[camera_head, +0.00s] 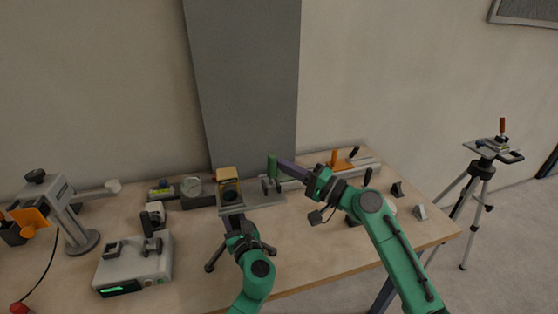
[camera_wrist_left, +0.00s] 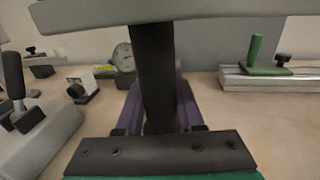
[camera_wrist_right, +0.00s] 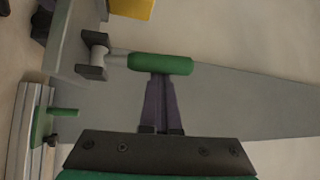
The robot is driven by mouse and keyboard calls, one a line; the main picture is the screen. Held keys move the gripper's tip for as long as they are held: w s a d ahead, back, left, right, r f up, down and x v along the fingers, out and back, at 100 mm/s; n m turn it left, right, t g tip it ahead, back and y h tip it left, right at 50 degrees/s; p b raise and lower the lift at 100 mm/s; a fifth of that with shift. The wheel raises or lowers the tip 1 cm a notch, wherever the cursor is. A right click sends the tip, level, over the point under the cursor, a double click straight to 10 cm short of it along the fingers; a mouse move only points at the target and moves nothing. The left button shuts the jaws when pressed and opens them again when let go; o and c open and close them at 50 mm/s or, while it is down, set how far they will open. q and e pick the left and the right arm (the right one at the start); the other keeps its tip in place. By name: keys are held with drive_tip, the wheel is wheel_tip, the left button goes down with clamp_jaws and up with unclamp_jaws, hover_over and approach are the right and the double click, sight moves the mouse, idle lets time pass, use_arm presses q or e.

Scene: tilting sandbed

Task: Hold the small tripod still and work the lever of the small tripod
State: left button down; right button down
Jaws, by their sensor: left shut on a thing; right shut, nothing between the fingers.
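The small tripod (camera_head: 214,257) stands at the table's front middle. In the left wrist view its dark column (camera_wrist_left: 152,70) rises between the purple fingers of my left gripper (camera_wrist_left: 155,105), which is shut on it below the grey top plate (camera_wrist_left: 210,12). The lever's green grip (camera_wrist_right: 160,63) joins a silver rod and dark bracket on the plate in the right wrist view. The fingers of my right gripper (camera_wrist_right: 159,80) are shut and empty, their tips at the grip's side. Whether they touch it cannot be told. In the head view, my right gripper (camera_head: 281,162) reaches in from the right.
A rail with another green handle (camera_wrist_left: 253,52) lies behind the tripod. A grey box (camera_head: 135,265), a dial gauge (camera_head: 193,186) and a yellow-framed device (camera_head: 228,174) are nearby. A larger tripod (camera_head: 485,160) stands on the floor.

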drive_tip(key=shift+s+d+f, duration=0.1)
drive_tip(key=shift+s+f, duration=0.05)
drive_tip(key=shift+s, duration=0.25)
drive_tip(key=shift+s+d+f, duration=0.1)
drive_tip(key=shift+s, duration=0.3)
use_arm(q)
drive_tip(key=shift+d, duration=0.1)
use_arm(e)
drive_tip(key=shift+s+f, duration=0.1)
drive_tip(key=w, duration=0.1)
drive_tip(key=w+r, duration=0.1)
drive_tip(key=w, duration=0.1)
drive_tip(key=shift+w+a+r, duration=0.15)
drive_tip(key=shift+a+r, duration=0.05)
drive_tip(key=shift+r, duration=0.15)
drive_tip(key=f+v, duration=0.1)
drive_tip(key=v, duration=0.8)
drive_tip(key=shift+w+d+f, duration=0.2)
drive_tip(key=shift+d+f, duration=0.2)
use_arm(q)
drive_tip(key=shift+c, duration=2.2)
unclamp_jaws()
